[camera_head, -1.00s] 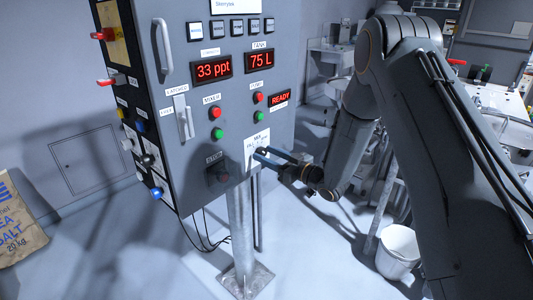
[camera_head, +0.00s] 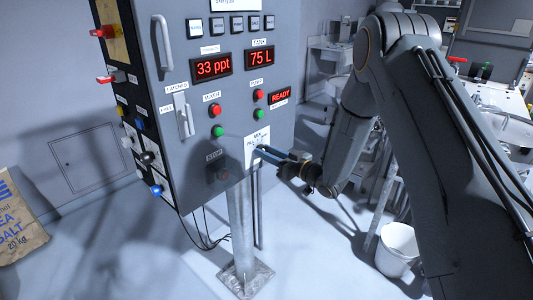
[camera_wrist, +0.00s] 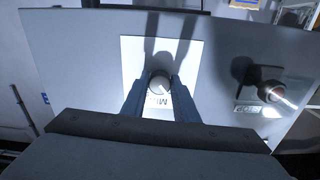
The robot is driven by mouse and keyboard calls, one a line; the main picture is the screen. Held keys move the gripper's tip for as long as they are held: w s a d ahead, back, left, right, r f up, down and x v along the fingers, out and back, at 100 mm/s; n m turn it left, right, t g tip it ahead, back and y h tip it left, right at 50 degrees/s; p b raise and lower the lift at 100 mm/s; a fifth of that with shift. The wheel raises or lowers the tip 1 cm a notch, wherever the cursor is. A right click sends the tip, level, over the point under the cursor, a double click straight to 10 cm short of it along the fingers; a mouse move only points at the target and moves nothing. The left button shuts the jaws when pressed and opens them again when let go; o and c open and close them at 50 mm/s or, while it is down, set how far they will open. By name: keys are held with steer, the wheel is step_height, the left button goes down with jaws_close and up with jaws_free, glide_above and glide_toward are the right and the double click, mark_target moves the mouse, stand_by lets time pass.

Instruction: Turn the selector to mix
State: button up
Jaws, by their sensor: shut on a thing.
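The selector is a small round knob (camera_wrist: 159,84) on a white label plate (camera_head: 250,150) low on the grey control box's front. The plate shows the printed words MIX and FILL in the head view, and MIX upside down in the wrist view. My gripper (camera_head: 263,150) reaches the plate from the right. In the wrist view my gripper (camera_wrist: 160,90) has its two fingers on either side of the knob, shut on it. The fingers hide the knob in the head view, and I cannot tell which position it points to.
The control box (camera_head: 235,100) stands on a metal post. A white bucket (camera_head: 398,250) stands on the floor at right.

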steer(key=shift+m+b, duration=0.45)
steer(key=shift+m, duration=3.35)
steer(key=o, duration=1.1)
steer(key=shift+c, duration=0.2)
steer(key=shift+s, duration=0.1)
steer(key=b+v, duration=0.2)
steer(key=v, duration=0.5)
steer(key=shift+s+d, duration=0.2)
steer(key=shift+d, duration=0.05)
